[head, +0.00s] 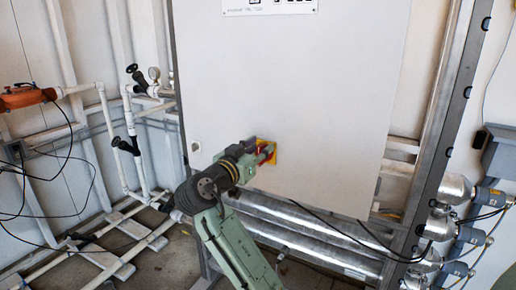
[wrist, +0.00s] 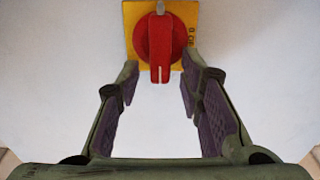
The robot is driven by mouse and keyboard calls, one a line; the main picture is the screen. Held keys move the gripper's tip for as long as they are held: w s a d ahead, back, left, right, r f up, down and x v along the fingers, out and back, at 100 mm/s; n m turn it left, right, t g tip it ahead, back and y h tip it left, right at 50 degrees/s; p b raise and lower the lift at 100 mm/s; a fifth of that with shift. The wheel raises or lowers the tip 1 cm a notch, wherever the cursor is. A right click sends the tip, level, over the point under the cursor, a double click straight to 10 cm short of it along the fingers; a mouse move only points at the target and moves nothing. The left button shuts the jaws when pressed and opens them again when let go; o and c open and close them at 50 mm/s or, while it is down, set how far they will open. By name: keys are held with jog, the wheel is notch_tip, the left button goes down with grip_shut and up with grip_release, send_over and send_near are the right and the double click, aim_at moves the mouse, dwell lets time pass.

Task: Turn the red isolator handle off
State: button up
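The red isolator handle (wrist: 160,45) is a round knob with a grip bar on a yellow plate (wrist: 188,14). In the wrist view its bar points toward the bottom of the picture, and the "0 OFF" marking is on the plate at the right. My gripper (wrist: 161,74) is open, with one finger on each side of the bar's lower end and visible gaps between. In the head view my gripper (head: 257,151) is at the cabinet front and partly hides the red handle (head: 266,153) and the yellow plate (head: 274,145).
The handle is on a large pale cabinet door (head: 320,80), flat and clear around it. Steel tubes (head: 300,238) run below the door. A metal frame post (head: 455,120) stands at right. White pipes with valves (head: 130,120) are at left.

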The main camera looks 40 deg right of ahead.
grip_shut()
dwell(0.5)
jog(key=shift+w+a+f+n+b, duration=0.15)
jog(key=shift+n+b, duration=0.35)
jog(key=n, duration=0.2)
jog(key=w+n, duration=0.1)
jog(key=n, duration=0.2)
jog(key=shift+a+n, duration=0.2)
jog(key=shift+n, duration=0.1)
jog(key=n+p, duration=0.1)
jog(key=n, duration=0.2)
jog(key=f+n+p, duration=0.1)
jog(key=n+p, duration=0.1)
jog(key=n, duration=0.2)
jog(key=w+f+n+p, duration=0.1)
jog(key=n, duration=0.3)
jog(key=shift+w+a+p, duration=0.1)
jog(key=shift+a+p, duration=0.15)
jog(key=shift+p, duration=0.1)
jog(key=shift+f+n, duration=0.15)
jog(key=shift+n, duration=0.25)
